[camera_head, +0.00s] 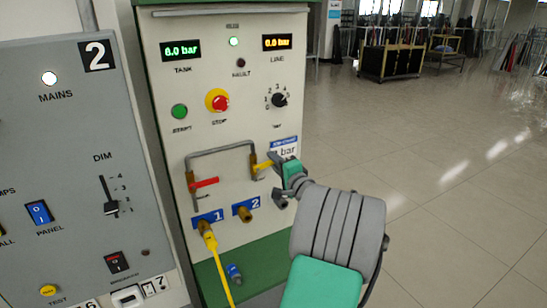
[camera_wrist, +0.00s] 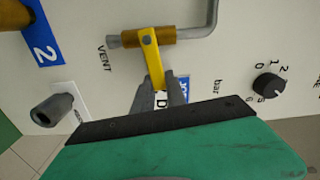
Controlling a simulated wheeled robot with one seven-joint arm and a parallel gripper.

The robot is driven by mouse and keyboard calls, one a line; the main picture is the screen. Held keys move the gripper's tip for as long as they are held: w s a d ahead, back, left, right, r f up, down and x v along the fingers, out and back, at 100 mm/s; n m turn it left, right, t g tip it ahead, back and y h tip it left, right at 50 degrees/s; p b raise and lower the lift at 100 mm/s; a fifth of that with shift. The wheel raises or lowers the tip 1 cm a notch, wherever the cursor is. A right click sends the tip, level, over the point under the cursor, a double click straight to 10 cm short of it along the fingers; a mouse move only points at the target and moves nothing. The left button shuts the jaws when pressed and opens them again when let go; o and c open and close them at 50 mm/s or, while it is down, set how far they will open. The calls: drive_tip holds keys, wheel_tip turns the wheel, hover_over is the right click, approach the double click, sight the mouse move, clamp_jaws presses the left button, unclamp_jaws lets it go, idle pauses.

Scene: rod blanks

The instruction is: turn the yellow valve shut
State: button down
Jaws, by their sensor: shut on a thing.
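The yellow valve handle (camera_head: 263,166) sits on a brass valve body (camera_head: 253,172) at the right leg of the grey bent pipe on the white panel. The handle points right, roughly across the pipe leg and tilted a little. In the wrist view the yellow handle (camera_wrist: 151,50) runs from the brass body (camera_wrist: 134,40) down between my fingers. My gripper (camera_wrist: 160,84) is shut on the handle's free end, which the fingers partly hide. In the head view my gripper (camera_head: 276,164) comes in from the right.
A red lever (camera_head: 205,183) sits on the pipe's left leg. Below are brass ports 1 and 2, with a yellow hose (camera_head: 213,255) on port 1. A selector knob (camera_head: 280,100) is above. Open floor lies right.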

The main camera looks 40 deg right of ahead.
drive_tip(key=shift+f+m, duration=0.45)
drive_tip(key=shift+m, duration=0.35)
drive_tip(key=c, duration=1.4)
unclamp_jaws()
drive_tip(key=shift+o, duration=0.2)
drive_tip(key=b+v, duration=0.1)
drive_tip(key=v, duration=0.6)
drive_tip(key=shift+s, duration=0.4)
drive_tip(key=shift+a, duration=0.1)
